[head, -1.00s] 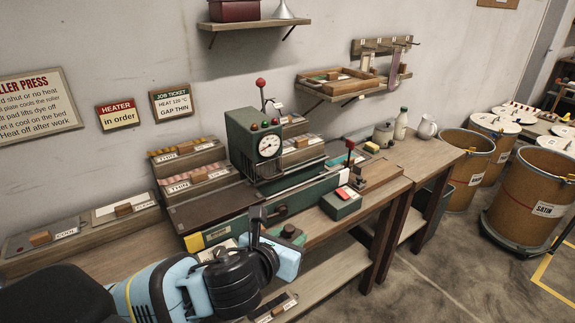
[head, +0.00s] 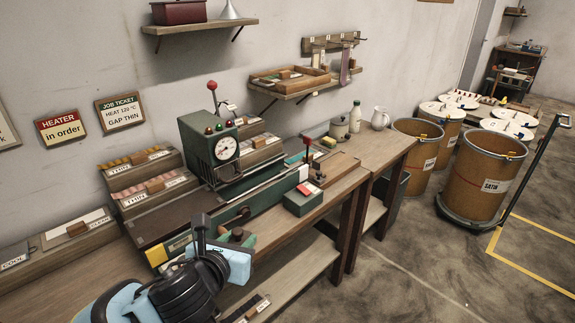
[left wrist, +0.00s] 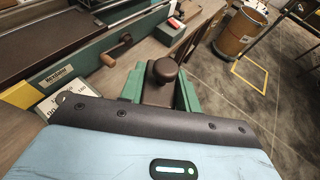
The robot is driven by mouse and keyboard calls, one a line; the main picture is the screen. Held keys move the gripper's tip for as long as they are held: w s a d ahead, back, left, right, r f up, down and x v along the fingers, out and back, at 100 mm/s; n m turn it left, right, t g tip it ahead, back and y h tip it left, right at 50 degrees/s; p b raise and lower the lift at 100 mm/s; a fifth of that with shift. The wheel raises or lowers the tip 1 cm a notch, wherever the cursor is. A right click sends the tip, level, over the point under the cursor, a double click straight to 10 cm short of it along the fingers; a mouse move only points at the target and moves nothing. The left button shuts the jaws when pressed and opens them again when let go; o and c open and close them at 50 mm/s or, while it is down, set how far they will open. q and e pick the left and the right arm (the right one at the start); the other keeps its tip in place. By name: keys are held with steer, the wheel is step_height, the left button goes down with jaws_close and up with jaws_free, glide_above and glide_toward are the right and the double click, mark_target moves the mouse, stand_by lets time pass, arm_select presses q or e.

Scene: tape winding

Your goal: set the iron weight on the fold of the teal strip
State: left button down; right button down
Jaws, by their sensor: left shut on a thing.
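My left gripper (head: 238,239) is shut on the iron weight (left wrist: 163,75), a dark block with a round knob on top. In the left wrist view the weight sits between the green fingers (left wrist: 160,92). A small teal patch (head: 294,158) lies at the board right of the press. It may be the teal strip; its fold cannot be made out. My right gripper is not in view.
The green press (head: 208,140) with its gauge stands on the bench, its crank handle (head: 243,211) close behind my gripper. A green box with a red top (head: 304,201) stands to the right. Barrels (head: 480,180) stand on the floor beyond the bench.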

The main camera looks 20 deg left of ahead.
arm_select(q)
steer(key=s+f, duration=0.8)
steer(key=s, duration=0.1)
steer(key=shift+s+f, duration=0.25)
steer(key=shift+f, duration=0.05)
steer(key=shift+w+d, duration=0.1)
